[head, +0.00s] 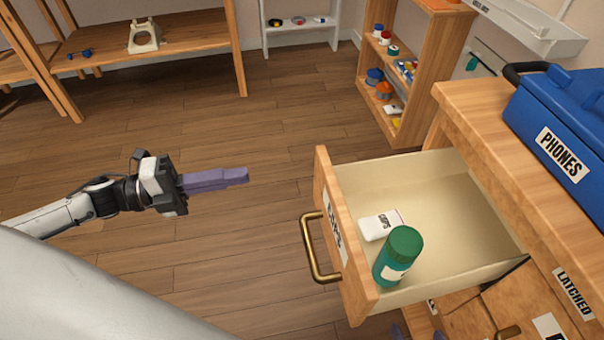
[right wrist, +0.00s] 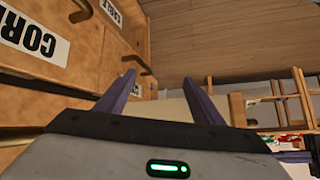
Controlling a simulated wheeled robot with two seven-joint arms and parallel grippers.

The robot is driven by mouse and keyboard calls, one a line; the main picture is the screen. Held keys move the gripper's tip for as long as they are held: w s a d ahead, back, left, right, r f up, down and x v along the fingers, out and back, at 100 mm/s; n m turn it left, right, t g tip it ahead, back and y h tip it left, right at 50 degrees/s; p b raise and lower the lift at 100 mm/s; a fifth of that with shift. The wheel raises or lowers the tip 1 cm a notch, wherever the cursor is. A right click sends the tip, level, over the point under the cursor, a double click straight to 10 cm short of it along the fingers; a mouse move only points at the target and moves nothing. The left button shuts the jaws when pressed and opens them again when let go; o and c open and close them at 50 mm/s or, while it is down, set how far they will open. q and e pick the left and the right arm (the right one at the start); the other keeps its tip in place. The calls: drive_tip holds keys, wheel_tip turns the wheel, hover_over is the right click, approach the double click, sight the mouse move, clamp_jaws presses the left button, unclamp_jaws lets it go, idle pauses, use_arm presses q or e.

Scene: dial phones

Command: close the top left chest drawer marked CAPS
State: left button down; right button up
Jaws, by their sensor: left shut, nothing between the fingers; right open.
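The chest drawer with the label on its front (head: 331,220) stands pulled open at the right of the head view, with a brass handle (head: 318,262). My right gripper (right wrist: 158,77) is open and empty beside the chest's lower fronts; in the head view only purple tips (head: 398,332) show at the bottom edge, below the open drawer.
A front marked LATCHED (head: 574,292) is at the right. A wooden shelf (head: 420,75) with small parts stands behind. The right wrist view shows a front with a COR label (right wrist: 35,35). Floor left of the drawer is clear.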

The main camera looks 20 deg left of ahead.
sight(320, 163)
use_arm(q)
drive_tip(key=b+x, duration=0.1)
drive_tip(key=x, duration=1.2)
drive_tip(key=shift+w+d+b, duration=0.2)
drive_tip(key=shift+d+b, duration=0.1)
drive_tip(key=shift+b, duration=0.1)
